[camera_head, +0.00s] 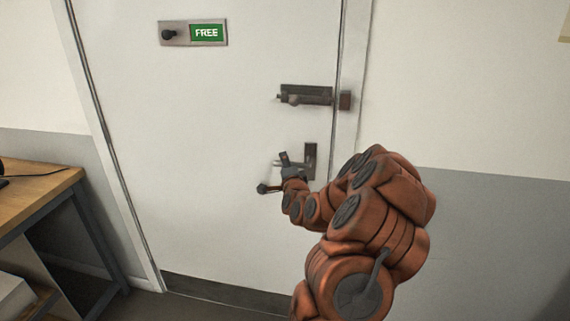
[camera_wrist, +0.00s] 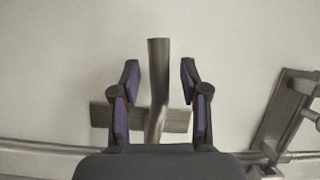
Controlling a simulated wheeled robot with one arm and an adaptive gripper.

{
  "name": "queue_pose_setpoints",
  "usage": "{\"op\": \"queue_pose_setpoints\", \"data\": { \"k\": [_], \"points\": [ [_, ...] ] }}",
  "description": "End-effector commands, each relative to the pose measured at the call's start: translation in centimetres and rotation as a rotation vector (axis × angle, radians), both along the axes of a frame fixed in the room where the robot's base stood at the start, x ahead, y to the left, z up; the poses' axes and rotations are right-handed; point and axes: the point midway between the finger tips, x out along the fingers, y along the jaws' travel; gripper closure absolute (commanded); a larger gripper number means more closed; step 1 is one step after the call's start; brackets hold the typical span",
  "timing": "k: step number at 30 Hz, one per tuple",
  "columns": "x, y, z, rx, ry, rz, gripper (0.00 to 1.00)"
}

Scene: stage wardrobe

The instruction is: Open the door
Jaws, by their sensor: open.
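The white door (camera_head: 220,130) fills the middle of the head view and looks shut in its frame. Its lever handle sits on a dark plate (camera_head: 311,160) near the door's right edge, partly hidden by my gripper (camera_head: 275,172). In the wrist view the lever (camera_wrist: 158,75) lies between the two fingers of my gripper (camera_wrist: 159,80). The fingers are open, with a gap on each side of the lever. The handle's plate (camera_wrist: 105,116) shows behind them.
A dark slide bolt (camera_head: 306,95) is above the handle, reaching toward a catch (camera_head: 346,100) on the frame; it also shows in the wrist view (camera_wrist: 286,112). A green FREE indicator (camera_head: 207,33) is higher up. A wooden table (camera_head: 35,192) stands at left.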

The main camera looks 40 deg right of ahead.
Motion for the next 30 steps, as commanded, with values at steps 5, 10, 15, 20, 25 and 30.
{"op": "queue_pose_setpoints", "data": {
  "k": [5,10,15,20,25,30],
  "points": [
    [0.0,0.01,-0.02,0.001,0.001,0.0,0.55],
    [-0.01,0.02,-0.02,0.001,0.001,0.0,0.71],
    [-0.01,0.02,-0.02,0.001,0.001,0.0,0.88],
    [-0.02,0.03,-0.03,0.001,0.001,0.001,1.0],
    [-0.02,0.02,-0.03,0.001,0.001,0.001,1.0],
    [-0.02,0.03,-0.04,0.001,0.001,0.001,1.0]
  ]
}}
